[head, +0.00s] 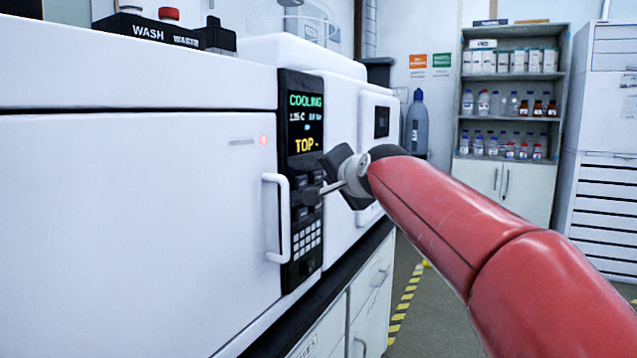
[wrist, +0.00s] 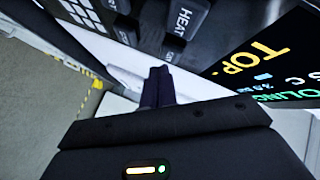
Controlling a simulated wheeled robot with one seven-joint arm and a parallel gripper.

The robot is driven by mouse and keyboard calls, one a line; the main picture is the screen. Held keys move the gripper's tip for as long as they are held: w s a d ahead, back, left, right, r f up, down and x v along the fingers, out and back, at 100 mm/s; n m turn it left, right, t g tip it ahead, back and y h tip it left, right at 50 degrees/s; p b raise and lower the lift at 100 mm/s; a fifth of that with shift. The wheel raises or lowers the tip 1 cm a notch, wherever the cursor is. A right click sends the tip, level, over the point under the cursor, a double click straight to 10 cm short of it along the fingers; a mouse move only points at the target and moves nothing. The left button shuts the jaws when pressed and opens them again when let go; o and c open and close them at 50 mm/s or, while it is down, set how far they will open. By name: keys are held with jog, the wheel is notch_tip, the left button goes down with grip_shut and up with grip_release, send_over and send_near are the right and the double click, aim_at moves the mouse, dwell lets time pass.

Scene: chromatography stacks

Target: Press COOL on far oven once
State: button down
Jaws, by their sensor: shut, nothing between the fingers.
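The white oven (head: 140,200) fills the left of the head view. Its black control panel (head: 302,130) shows "COOLING" in green and "TOP" in yellow, with dark buttons and a keypad (head: 307,240) below. My gripper (head: 312,195) is shut and empty, its fingertips at the dark buttons under the display. In the wrist view the shut fingers (wrist: 158,82) point toward the panel, near a button marked HEAT (wrist: 182,18). I cannot tell whether the tips touch a button. A COOL label is not readable in either view.
A white door handle (head: 277,218) stands out just left of the panel. Another white unit (head: 380,125) is right behind. WASH and WASTE bottles' rack (head: 150,30) is on top. Shelves of bottles (head: 508,90) stand at the back. Open floor lies right of the bench.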

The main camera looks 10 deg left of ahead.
jog(key=shift+s+d, duration=0.1)
jog(key=shift+d, duration=0.1)
jog(key=shift+d, duration=0.1)
jog(key=shift+s+d+b, duration=0.3)
jog(key=shift+d+b, duration=0.25)
jog(key=shift+d, duration=0.2)
jog(key=shift+s+d+b, duration=0.25)
jog(key=shift+d+b, duration=0.35)
jog(key=shift+d, duration=0.15)
jog(key=shift+s+d+b, duration=0.3)
jog(key=shift+d+b, duration=0.25)
jog(key=shift+d, duration=0.2)
jog(key=s+d+f+n+g+h, duration=0.2)
jog(key=s+d+f, duration=0.3)
jog(key=s+f, duration=0.6)
jog(key=s+d+f+n+g+h, duration=0.2)
jog(key=s+d+f, duration=0.4)
jog(key=s+f, duration=0.5)
jog(key=s+d+f+n+g+h, duration=0.2)
jog(key=s+d+f+g, duration=0.2)
jog(key=s+f, duration=0.7)
notch_tip(320, 180, down, 2)
jog(key=shift+s+d+f+h, duration=0.15)
jog(key=shift+s+d+h, duration=0.2)
jog(key=shift+d, duration=0.4)
